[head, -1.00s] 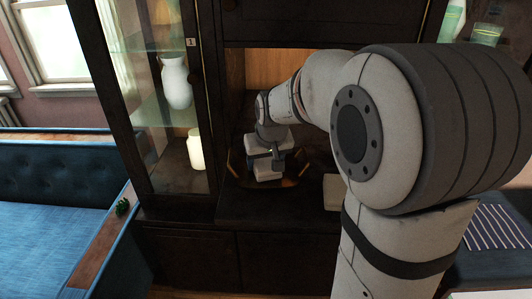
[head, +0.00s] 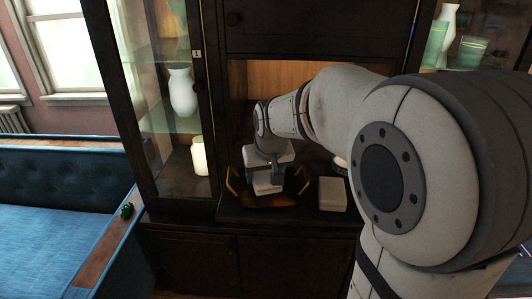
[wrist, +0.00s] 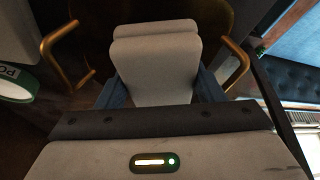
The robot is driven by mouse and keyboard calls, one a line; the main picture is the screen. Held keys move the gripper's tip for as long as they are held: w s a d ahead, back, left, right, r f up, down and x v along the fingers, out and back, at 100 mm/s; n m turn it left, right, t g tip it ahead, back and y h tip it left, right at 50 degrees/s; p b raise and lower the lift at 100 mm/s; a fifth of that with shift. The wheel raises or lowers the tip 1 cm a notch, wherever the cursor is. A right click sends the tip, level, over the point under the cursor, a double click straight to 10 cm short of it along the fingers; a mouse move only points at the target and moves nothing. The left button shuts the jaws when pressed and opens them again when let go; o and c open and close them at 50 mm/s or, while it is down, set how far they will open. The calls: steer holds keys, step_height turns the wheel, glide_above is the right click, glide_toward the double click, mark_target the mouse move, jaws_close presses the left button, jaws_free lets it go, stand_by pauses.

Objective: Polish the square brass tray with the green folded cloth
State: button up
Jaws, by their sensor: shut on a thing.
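My gripper (head: 267,176) hangs over the tray (head: 266,202) inside the cabinet niche. The tray looks dark brown with brass-coloured handles at its left and right; its full outline is partly hidden. My gripper is shut on a pale, layered, folded-looking piece (wrist: 155,70), held between the blue fingers in the wrist view. The piece looks off-white or grey rather than green. In the wrist view the brass handles (wrist: 238,62) flank it. Whether the piece touches the tray cannot be told.
A pale box-like block (head: 332,194) stands right of the tray. A round green-and-white tin (wrist: 14,85), partly lettered, shows left in the wrist view. A glass-doored case with a white vase (head: 182,92) and a glowing lamp (head: 199,156) stands left. A blue bench (head: 60,205) lies further left.

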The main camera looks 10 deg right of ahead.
steer(key=shift+r+p, duration=1.6)
steer(key=shift+r, duration=1.2)
